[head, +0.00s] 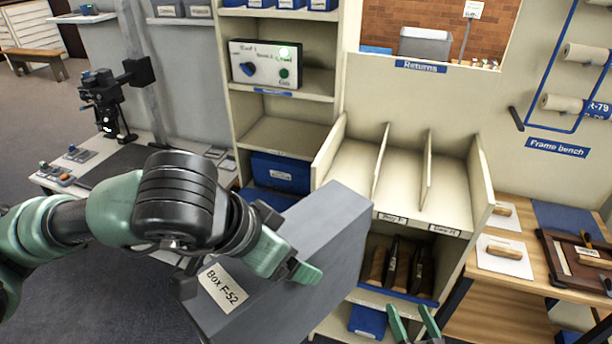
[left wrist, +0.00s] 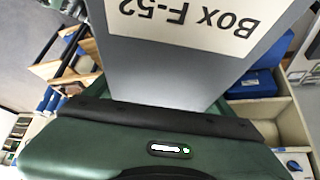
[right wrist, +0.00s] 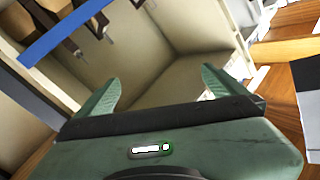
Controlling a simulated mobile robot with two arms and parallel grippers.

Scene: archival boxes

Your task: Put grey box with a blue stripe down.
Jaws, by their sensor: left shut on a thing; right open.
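A grey box (head: 320,250) with a white label reading "Box F-52" is held tilted in front of the shelving. Its label also shows close up in the left wrist view (left wrist: 195,22). No blue stripe shows on its visible faces. My left gripper (head: 255,272) is shut on the box near its labelled end. My right gripper (head: 414,324) is low at the bottom edge of the head view, apart from the box. In the right wrist view its fingers (right wrist: 160,80) are spread and empty, facing a cream compartment.
A cream sorting unit (head: 405,185) with upright dividers stands behind the box, with a lower bay of dark items (head: 400,268). Shelves (head: 285,135) hold blue boxes and a control panel (head: 266,64). A wooden bench (head: 520,290) lies right; a desk (head: 130,160) stands left.

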